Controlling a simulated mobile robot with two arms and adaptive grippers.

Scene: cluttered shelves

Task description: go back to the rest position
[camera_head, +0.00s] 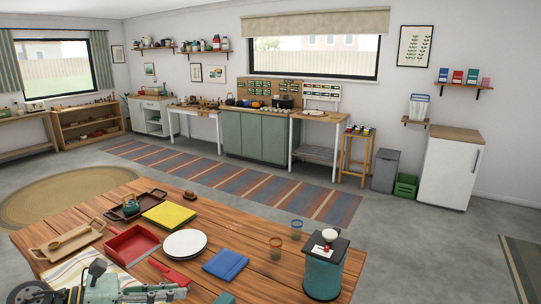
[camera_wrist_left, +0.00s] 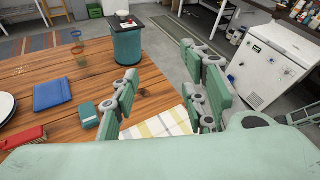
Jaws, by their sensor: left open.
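My left gripper (camera_head: 165,292) is low at the left of the head view, over the near edge of the wooden table (camera_head: 262,262). In the left wrist view its two green-and-grey fingers (camera_wrist_left: 165,75) are spread apart with nothing between them. A checked cloth (camera_wrist_left: 163,124) shows below and beyond the fingers there. My right gripper is in neither view.
The table holds a teal canister (camera_head: 323,273), a blue book (camera_head: 225,264), white plates (camera_head: 185,244), a red dustpan (camera_head: 131,245), a yellow book (camera_head: 169,215), two glasses (camera_head: 276,248) and a small teal box (camera_wrist_left: 88,115). A white chest freezer (camera_wrist_left: 268,62) stands beyond the table.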

